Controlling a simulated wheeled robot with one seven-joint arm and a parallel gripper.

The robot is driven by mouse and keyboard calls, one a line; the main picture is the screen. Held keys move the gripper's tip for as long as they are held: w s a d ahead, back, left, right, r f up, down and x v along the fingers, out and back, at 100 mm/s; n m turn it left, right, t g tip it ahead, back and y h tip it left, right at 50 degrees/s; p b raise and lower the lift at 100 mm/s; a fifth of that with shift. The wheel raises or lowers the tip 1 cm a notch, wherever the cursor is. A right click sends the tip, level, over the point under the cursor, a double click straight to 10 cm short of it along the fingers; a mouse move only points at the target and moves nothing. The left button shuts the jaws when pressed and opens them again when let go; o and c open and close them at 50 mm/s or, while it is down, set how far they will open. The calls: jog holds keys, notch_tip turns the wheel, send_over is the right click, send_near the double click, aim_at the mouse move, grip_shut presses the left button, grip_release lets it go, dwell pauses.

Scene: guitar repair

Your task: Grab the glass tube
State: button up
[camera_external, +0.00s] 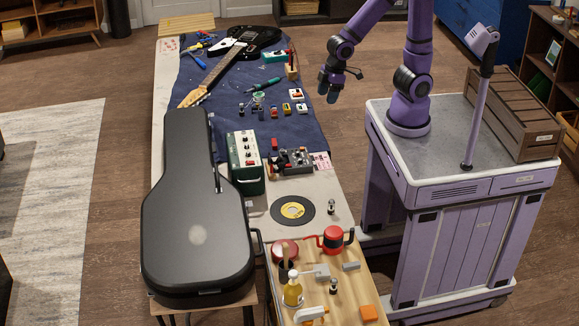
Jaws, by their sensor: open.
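My gripper (329,92) hangs in the air to the right of the workbench's far half, pointing down. It is open, and nothing shows between its fingers. Several small upright pieces, dark with pale parts, could be glass tubes, but they are too small to tell. One stands beside the record (332,206). Another stands on the wooden board at the near end (333,286). More small pieces stand on the blue cloth (241,110), among the little pedals. My gripper is apart from all of them.
A black guitar case (196,215) covers the bench's left side. A guitar (250,40) lies at the far end. The blue cloth (225,120) has some free room.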

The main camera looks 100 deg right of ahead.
jog(key=w+a+f+n+g, duration=0.1)
jog(key=w+a+f, duration=0.15)
jog(key=f, duration=0.35)
jog(key=w+a+f+n+g, duration=0.1)
jog(key=a+f, duration=0.3)
jog(key=f, duration=0.3)
jog(key=n, duration=0.1)
send_near(331, 206)
jog(key=shift+w+d+f+g+h, duration=0.4)
jog(key=shift+w+d+f, duration=0.05)
jog(key=shift+w+f, duration=0.1)
notch_tip(331, 206, down, 5)
jog(key=shift+f, duration=0.1)
jog(key=f, duration=0.2)
jog(key=s+f, duration=0.1)
jog(key=f, duration=0.1)
jog(key=shift+a, duration=0.2)
jog(key=shift+f, duration=0.6)
jog(key=c, duration=0.8)
